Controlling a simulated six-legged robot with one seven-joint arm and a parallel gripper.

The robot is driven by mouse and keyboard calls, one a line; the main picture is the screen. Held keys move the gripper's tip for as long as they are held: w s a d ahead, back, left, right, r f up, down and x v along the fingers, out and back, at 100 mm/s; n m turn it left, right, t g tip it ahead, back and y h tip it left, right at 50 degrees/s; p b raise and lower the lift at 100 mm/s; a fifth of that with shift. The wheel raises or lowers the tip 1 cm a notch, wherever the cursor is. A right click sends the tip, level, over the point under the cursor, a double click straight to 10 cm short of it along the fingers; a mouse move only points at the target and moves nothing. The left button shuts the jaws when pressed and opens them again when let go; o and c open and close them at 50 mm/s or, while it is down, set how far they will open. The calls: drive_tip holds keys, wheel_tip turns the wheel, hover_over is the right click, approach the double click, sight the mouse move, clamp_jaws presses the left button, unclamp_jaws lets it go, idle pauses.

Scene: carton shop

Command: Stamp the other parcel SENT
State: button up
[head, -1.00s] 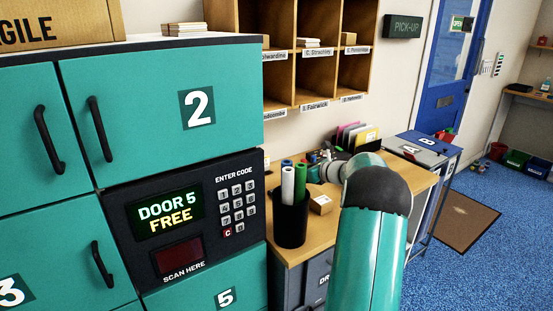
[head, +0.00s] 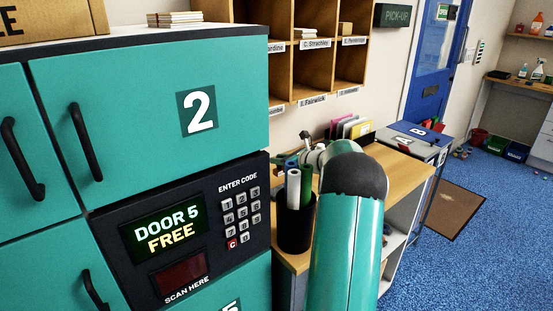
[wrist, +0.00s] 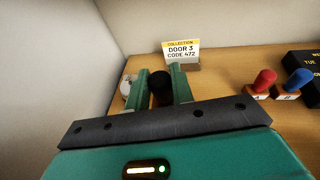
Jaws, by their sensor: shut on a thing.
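In the wrist view my gripper (wrist: 162,92) is shut on a black, round-topped thing (wrist: 160,78). It looks like a stamp handle, but its lower part is hidden by my gripper. A red-knobbed stamp (wrist: 265,79) and a blue-knobbed stamp (wrist: 299,78) stand on the wooden counter to the right, apart from my gripper. In the head view my own arm covers my gripper and much of the counter (head: 405,172). No parcel shows on the visible part of the counter, and SENT cannot be read anywhere.
A card reading DOOR 3 CODE 472 (wrist: 181,51) stands behind my gripper. A black pot of rolls (head: 296,228) stands at the counter's left end, close to my arm. Teal lockers (head: 150,75) fill the left. Blue floor (head: 480,255) is open at the right.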

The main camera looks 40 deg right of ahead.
sight(282, 174)
drive_tip(key=shift+w+f, duration=0.15)
drive_tip(key=shift+f, duration=2.9)
drive_tip(key=shift+f, duration=0.55)
drive_tip(key=shift+r, duration=3.55)
drive_tip(key=shift+s, duration=0.2)
